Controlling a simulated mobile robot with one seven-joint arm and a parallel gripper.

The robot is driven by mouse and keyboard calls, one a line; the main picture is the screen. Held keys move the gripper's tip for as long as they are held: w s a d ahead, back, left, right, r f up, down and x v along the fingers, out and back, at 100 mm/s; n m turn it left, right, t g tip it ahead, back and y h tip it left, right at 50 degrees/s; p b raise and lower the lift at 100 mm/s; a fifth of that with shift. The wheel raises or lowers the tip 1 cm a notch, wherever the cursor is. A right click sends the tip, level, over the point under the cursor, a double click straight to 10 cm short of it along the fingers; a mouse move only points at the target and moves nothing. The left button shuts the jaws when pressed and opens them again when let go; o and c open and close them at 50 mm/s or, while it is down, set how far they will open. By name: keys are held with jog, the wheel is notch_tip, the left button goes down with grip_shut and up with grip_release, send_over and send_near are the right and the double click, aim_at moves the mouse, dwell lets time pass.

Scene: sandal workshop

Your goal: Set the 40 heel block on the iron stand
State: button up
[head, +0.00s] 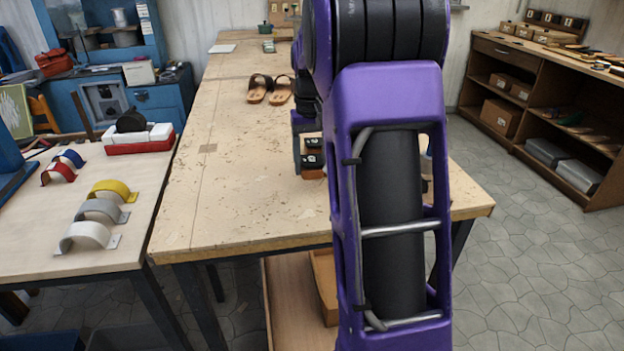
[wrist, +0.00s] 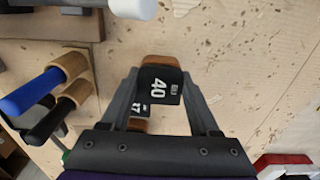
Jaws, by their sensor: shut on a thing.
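The 40 heel block (wrist: 158,84) has a dark face with a white "40" and a brown edge. In the wrist view it sits between the fingertips of my gripper (wrist: 161,78), which is shut on it. Another dark-faced block (wrist: 142,109) with a partly hidden number shows behind it, closer to the palm. In the head view, dark-topped brown blocks (head: 312,160) show at the left edge of my arm; I cannot tell which is the 40. I cannot make out the iron stand in either view.
Blue-handled (wrist: 32,92) and black-handled (wrist: 48,122) tools stand in wooden holders at the left of the wrist view. A white-ended rod (wrist: 134,8) shows at the top. Sandals (head: 270,90) lie farther back on the workbench (head: 235,200), whose left part is clear.

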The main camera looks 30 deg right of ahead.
aim_at(312, 177)
notch_tip(312, 177, down, 4)
jog(key=shift+f, duration=0.1)
jog(key=shift+f+b, duration=0.2)
jog(key=shift+b, duration=0.15)
jog(key=o, duration=1.4)
jog(key=shift+c, duration=0.2)
jog(key=shift+r, duration=0.15)
